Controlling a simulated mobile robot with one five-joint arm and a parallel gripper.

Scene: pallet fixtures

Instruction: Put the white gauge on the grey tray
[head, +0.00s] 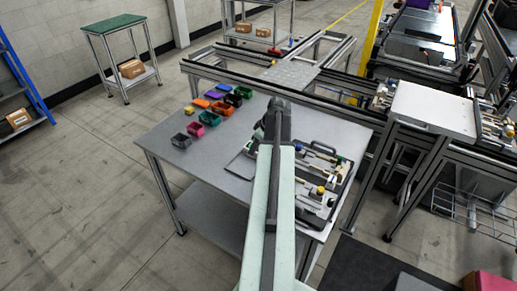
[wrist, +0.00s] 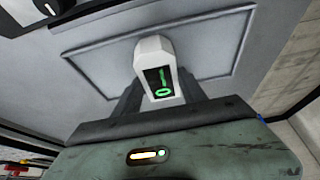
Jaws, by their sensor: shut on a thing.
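The white gauge (wrist: 148,52), a small white block with a dark screen and green marks, is in the middle of the wrist view. My gripper (wrist: 157,95) is shut on it, with dark fingers on both sides of its lower part. Behind the gauge is the grey tray (wrist: 92,68), a flat grey surface with a raised rectangular edge. I cannot tell whether the gauge touches it.
The grey table (head: 170,160) bears several small coloured bins (head: 210,118) left of my arm and a black tool board (head: 318,165) to the right. A metal frame (head: 330,98) stands behind the table. A dark object with a white knob (wrist: 46,7) is at upper left in the wrist view.

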